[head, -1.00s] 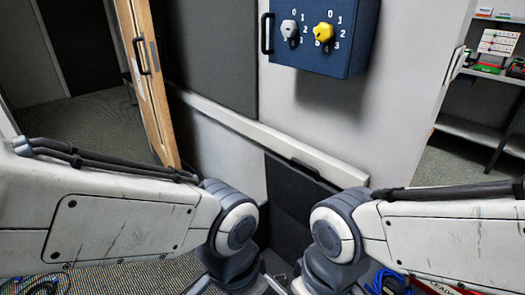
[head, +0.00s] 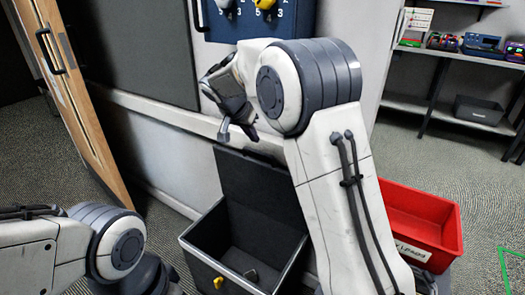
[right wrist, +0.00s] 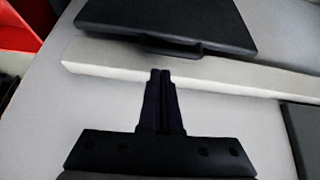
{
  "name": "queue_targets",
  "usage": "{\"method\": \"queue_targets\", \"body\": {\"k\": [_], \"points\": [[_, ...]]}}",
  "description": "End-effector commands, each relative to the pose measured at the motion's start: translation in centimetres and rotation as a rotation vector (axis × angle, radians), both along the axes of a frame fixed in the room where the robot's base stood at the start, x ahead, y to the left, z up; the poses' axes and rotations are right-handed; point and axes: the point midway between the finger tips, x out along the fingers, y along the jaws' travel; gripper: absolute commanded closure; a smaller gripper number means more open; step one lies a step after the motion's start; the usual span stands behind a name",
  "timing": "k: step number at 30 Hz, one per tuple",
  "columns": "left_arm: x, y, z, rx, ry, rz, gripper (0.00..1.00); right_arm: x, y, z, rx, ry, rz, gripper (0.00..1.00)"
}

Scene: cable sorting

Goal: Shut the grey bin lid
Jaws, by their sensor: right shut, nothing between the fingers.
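The grey bin (head: 203,232) stands open on the floor against the wall. Its dark lid (head: 255,182) is swung up and leans back at the wall side. A small grey item lies inside the bin, too small to name. My right gripper (head: 226,132) is above the lid's upper edge, near the white wall rail, shut and empty. In the right wrist view its closed fingers (right wrist: 161,76) point toward the lid (right wrist: 165,18) and the tab on the lid's edge, with a visible gap. My left gripper is out of view; only my left arm shows.
A red bin (head: 425,212) stands right of the grey bin, partly behind my right arm. A blue switch box (head: 290,20) hangs on the wall above. A white rail (head: 150,111) runs along the wall. A wooden door (head: 75,115) is at left, shelves (head: 455,110) at right.

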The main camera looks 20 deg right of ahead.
Motion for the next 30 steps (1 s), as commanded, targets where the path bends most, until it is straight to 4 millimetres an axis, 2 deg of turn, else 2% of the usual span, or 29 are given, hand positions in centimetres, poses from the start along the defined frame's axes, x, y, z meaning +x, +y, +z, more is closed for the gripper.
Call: {"method": "queue_targets", "body": {"k": [3, 7, 18, 24, 30], "points": [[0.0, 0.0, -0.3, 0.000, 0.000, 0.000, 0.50, 1.3, -1.6, -0.4, -0.007, -0.036, -0.060, 1.00], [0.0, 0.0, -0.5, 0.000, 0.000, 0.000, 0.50, 2.0, -2.3, -1.6, -0.008, -0.041, -0.066, 1.00], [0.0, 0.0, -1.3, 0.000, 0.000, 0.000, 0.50, 4.1, -5.0, -6.9, -0.006, -0.038, -0.062, 1.00], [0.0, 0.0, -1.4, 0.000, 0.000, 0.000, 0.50, 4.7, -5.7, -8.1, -0.007, -0.040, -0.060, 1.00], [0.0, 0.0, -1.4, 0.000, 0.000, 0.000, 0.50, 4.8, -5.8, -8.2, -0.006, -0.041, -0.061, 1.00]]}}
